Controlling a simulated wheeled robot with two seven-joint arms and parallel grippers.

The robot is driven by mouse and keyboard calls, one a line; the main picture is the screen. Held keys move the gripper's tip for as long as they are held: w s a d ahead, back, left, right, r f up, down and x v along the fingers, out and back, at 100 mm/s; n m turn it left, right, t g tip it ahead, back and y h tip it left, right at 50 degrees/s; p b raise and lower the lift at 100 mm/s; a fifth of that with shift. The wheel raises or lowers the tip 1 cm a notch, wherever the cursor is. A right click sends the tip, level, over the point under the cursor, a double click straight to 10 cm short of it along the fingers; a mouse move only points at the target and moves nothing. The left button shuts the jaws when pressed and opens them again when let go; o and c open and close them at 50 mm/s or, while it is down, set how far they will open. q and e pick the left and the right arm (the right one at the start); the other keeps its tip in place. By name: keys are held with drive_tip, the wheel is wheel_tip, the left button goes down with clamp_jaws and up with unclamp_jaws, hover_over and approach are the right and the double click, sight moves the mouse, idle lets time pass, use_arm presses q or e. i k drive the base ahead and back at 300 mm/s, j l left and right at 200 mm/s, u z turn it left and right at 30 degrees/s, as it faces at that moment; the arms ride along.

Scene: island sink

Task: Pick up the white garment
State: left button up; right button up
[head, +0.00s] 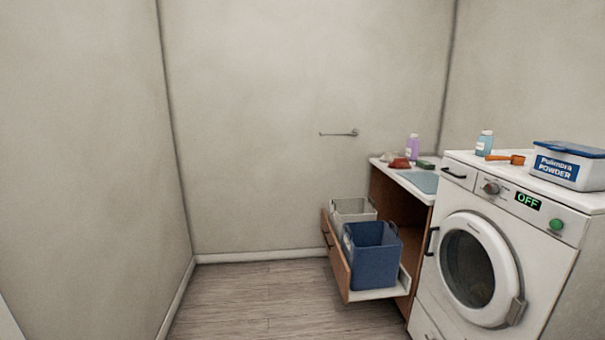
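A small whitish, crumpled-looking item (389,157) lies on the far left of the sink counter (413,188), beside a red item (400,163). It is too small to tell for sure whether it is the white garment. No other white cloth shows clearly, and the insides of the bins are mostly hidden. Neither of my grippers is in view.
A pulled-out drawer (377,294) holds a blue bin (372,262) and a grey-white bin (353,209). A washing machine (458,213) with its round door shut stands at the right, bearing a powder box (569,167). The wooden floor (265,300) at left is clear.

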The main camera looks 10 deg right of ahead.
sight(388, 157)
drive_tip(key=i, duration=2.65)
drive_tip(key=i+j+z, duration=0.25)
drive_tip(key=i+z, duration=0.2)
drive_tip(key=i, duration=0.35)
drive_tip(key=i+j+z, duration=0.4)
drive_tip(key=i+j, duration=0.15)
drive_tip(key=i, duration=0.15)
drive_tip(key=i+j+z, duration=0.45)
drive_tip(key=i+j, duration=0.2)
